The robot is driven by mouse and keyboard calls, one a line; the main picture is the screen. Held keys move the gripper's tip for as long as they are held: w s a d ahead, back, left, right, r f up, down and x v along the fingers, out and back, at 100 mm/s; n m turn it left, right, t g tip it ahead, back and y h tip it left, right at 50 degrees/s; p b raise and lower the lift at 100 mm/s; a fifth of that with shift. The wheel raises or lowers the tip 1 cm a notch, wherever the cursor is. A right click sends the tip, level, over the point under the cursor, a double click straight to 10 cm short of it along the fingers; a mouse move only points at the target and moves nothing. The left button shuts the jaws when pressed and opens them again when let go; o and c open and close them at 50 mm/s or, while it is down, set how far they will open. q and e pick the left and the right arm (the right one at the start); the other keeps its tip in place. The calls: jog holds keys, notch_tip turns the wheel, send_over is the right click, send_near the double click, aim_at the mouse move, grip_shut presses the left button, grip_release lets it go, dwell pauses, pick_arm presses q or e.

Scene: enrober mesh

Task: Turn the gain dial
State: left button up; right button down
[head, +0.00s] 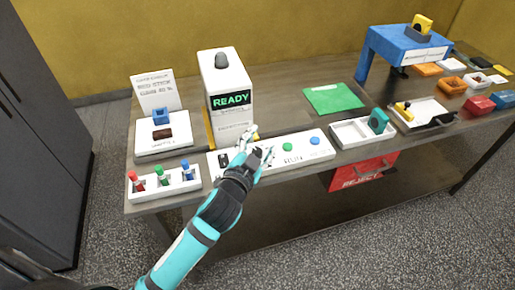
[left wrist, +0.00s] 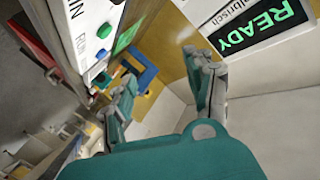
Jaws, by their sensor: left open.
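A long white control panel (head: 300,155) lies along the table's front edge, with a dark switch at its left end, a green button (head: 287,146) and a blue button (head: 314,140). My left gripper (head: 257,143) is open over the panel's left-middle part, and its fingers and wrist cover that part. I cannot make out the gain dial in the head view; it may be hidden there. In the left wrist view the open fingers (left wrist: 163,88) have nothing between them. The panel (left wrist: 88,25) shows at upper left with part of a label ending in "IN". My right gripper is not in view.
Behind the panel stands a white machine (head: 232,120) with a green READY screen (head: 231,99). A rack with red, green and blue pegs (head: 163,192) is at left. A white tray (head: 347,133) is at right; a green mat (head: 333,97) lies behind.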

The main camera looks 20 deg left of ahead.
pick_arm(q)
jog(key=w+d+r+m+t+h, duration=0.3)
jog(key=d+r+m+t+h, duration=0.25)
jog(key=r, duration=0.55)
jog(key=s+d+r+m+g+h, duration=0.1)
jog(key=d+r+m+g+h, duration=0.25)
jog(key=d+m+h, duration=0.3)
jog(key=s+d+r+m+g+h, duration=0.1)
jog(key=d+r+m+g+h, duration=0.3)
jog(key=m, duration=0.4)
jog(key=s+d+f+m+g+h, duration=0.2)
jog(key=s+d+f+m+g, duration=0.15)
jog(key=d+m+g, duration=0.6)
jog(key=m+g+y, duration=0.5)
jog(key=y, duration=1.4)
send_over(257, 150)
notch_tip(257, 150, down, 6)
jog(key=shift+m, duration=0.25)
notch_tip(257, 150, down, 17)
jog(key=p, duration=0.4)
jog(key=shift+s+f, duration=0.1)
jog(key=shift+f, duration=0.1)
